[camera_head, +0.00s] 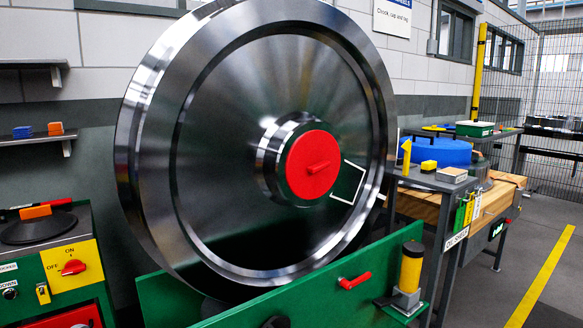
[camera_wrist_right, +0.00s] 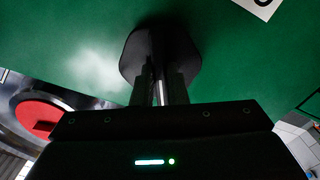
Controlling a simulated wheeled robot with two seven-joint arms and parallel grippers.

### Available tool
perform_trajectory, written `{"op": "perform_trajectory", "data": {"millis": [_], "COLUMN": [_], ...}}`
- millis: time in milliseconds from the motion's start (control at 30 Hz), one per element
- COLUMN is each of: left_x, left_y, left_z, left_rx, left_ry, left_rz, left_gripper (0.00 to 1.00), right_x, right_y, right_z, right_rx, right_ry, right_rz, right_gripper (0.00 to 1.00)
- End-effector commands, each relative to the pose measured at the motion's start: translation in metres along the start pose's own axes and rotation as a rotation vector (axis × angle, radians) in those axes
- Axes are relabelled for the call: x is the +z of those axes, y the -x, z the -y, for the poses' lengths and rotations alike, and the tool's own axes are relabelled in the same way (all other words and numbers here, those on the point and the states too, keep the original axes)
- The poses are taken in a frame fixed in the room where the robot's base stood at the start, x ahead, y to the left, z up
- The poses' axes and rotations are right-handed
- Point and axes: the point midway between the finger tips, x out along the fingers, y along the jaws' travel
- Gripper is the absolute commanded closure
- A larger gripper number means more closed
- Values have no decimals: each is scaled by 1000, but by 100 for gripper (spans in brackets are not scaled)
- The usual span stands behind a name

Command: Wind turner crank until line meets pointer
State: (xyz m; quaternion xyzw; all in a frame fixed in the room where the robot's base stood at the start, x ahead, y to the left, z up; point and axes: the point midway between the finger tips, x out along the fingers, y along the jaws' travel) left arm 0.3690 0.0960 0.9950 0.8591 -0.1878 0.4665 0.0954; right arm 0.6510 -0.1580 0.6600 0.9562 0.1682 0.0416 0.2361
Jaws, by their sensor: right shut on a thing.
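The big steel rail wheel (camera_head: 210,150) stands upright behind a green panel (camera_head: 300,290), with a red hub cap (camera_head: 313,164). A white angular outline (camera_head: 361,184) is on its face right of the cap, and a short white mark (camera_head: 381,196) is at its right rim. A yellow upright piece (camera_head: 406,155) stands right of the wheel; I cannot tell if it is the pointer. In the right wrist view, my right gripper (camera_wrist_right: 160,92) is shut on a dark rounded part (camera_wrist_right: 150,45) at the green panel, apparently the crank's grip. My left gripper is not in view.
A control box with a red switch (camera_head: 73,267) is at left. A bench with a blue round part (camera_head: 436,151) is at right. Open floor lies at far right.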

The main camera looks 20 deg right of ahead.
Motion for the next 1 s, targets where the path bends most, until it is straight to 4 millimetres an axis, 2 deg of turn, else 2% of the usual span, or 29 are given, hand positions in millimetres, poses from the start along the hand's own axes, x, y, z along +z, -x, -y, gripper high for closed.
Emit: {"op": "perform_trajectory", "data": {"millis": [200,633,1000], "left_x": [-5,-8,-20], "left_y": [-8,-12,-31], "left_z": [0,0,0], "left_rx": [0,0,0], "left_ry": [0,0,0], "left_rz": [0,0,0], "left_gripper": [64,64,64], "right_x": [1,0,0], "right_y": [0,0,1], "right_z": [1,1,1], "right_rx": [-3,-3,-2], "right_ry": [-107,-150,-431], "right_rz": [5,5,6], "right_gripper": [100,100,100]}}
